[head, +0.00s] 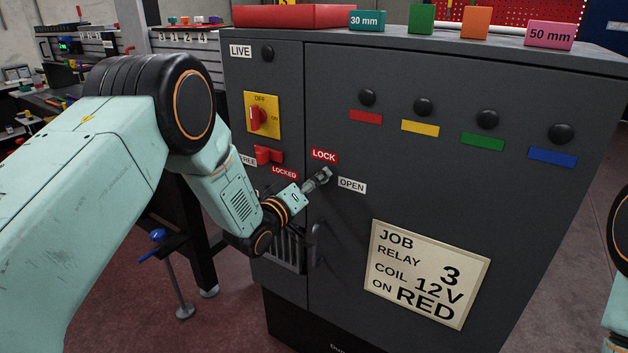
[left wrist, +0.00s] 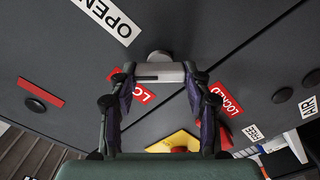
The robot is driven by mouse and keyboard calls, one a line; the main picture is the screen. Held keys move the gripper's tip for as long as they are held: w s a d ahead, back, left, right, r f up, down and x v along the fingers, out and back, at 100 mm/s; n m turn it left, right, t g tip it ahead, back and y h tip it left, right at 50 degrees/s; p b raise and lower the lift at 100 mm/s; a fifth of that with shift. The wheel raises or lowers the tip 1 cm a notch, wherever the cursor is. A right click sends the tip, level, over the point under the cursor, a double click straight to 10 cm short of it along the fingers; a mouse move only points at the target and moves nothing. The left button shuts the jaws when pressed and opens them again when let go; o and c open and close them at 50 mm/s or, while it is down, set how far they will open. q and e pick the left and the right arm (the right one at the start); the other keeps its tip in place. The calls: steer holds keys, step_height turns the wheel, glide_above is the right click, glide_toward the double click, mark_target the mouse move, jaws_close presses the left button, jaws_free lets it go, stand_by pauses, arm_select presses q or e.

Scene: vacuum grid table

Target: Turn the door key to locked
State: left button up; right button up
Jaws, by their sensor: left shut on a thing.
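The door key (left wrist: 158,72) shows in the left wrist view as a pale grey bar between my fingers, in front of a round grey lock (left wrist: 158,57) on the cabinet door. My left gripper (head: 324,175) is shut on the key, and its fingers (left wrist: 160,85) stand on either side of the bar. I cannot tell exactly which label the key points to. My right gripper is out of view.
A dark grey cabinet (head: 420,200) fills the middle. Left of the door seam are a yellow plate with a red switch (head: 257,117) and a red latch (head: 268,154). A door handle (head: 315,245) is below my gripper. Black buttons (head: 423,106) line the upper door.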

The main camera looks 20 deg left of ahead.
arm_select(q)
steer(key=shift+f+n+p, duration=0.1)
steer(key=shift+n+p, duration=0.3)
steer(key=shift+n, duration=3.8)
steer(key=o, duration=1.2)
steer(key=shift+c, duration=0.2)
steer(key=shift+s+a, duration=0.1)
steer(key=v, duration=1.1)
steer(key=shift+s, duration=0.4)
steer(key=shift+a, duration=0.1)
